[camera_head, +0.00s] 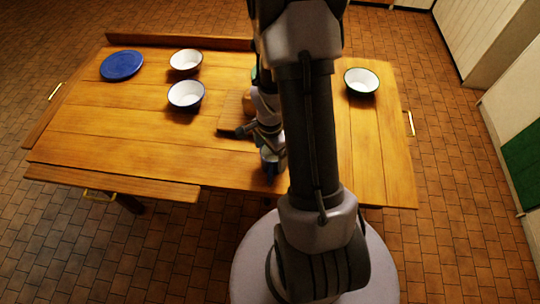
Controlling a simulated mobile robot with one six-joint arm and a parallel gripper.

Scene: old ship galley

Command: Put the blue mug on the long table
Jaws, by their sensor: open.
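The long table (130,150) is a wooden plank table filling the middle of the view. The blue mug (268,166) is at the table's near edge, just left of my arm. It looks upright and seems to rest on the table top, though its base is hard to make out. My gripper (268,147) is open right at the top of the mug. I cannot tell whether its fingers touch the mug. My arm hides the mug's right side and part of the table.
A blue plate (122,65) and two white bowls, one farther (186,62) and one nearer (186,95), are on the left half. A cutting board (231,115) lies behind my gripper, partly hidden. Another bowl (361,82) is at right. The table's front left is clear.

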